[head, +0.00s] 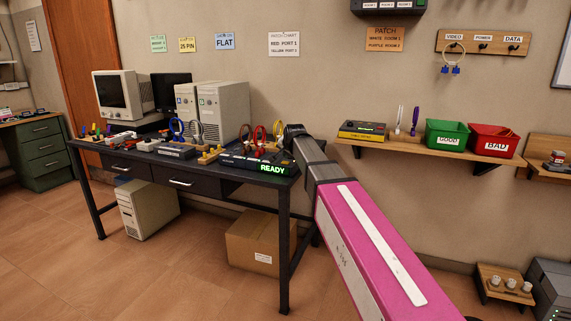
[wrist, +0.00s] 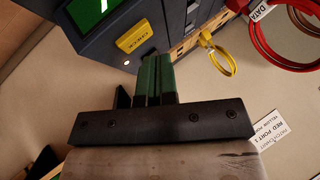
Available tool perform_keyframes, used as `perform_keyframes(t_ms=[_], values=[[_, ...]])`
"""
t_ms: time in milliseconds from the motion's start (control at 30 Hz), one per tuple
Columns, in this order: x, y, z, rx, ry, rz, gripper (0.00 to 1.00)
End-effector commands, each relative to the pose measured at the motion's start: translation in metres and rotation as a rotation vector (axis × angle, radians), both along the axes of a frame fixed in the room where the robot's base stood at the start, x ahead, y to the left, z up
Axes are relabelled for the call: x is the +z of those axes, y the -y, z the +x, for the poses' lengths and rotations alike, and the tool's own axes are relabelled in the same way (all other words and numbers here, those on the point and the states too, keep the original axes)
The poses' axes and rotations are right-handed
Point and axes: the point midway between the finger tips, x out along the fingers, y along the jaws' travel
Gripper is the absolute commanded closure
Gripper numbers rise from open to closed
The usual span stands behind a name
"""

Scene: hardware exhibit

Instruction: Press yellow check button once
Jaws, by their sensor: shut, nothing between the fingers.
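The yellow check button (wrist: 133,36) is on the dark front of a device (wrist: 105,42) in the wrist view, beside a green display (wrist: 88,12). My gripper (wrist: 153,58) is shut and empty, its green fingers pointing at the device. The fingertips appear just below the button in the picture; I cannot tell whether they touch it. In the head view the device (head: 235,161) sits at the table's right end with a lit READY display (head: 272,169). My gripper (head: 291,137) is near it, largely hidden by my wrist. The button cannot be made out there.
The dark table (head: 226,178) holds computers, cables and tools left of the device. A yellow cable loop (wrist: 222,60) and red cable (wrist: 290,35) hang close by. A wall shelf (head: 420,149) with a green bin (head: 447,135) and a red bin (head: 494,142) is at right.

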Motion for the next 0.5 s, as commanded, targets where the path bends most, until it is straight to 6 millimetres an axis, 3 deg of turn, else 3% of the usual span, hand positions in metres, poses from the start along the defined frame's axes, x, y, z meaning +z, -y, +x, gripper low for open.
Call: perform_keyframes(t_ms=[500], values=[[-0.0088, 0.0001, 0.0000, 0.000, 0.000, 0.000, 1.00]])
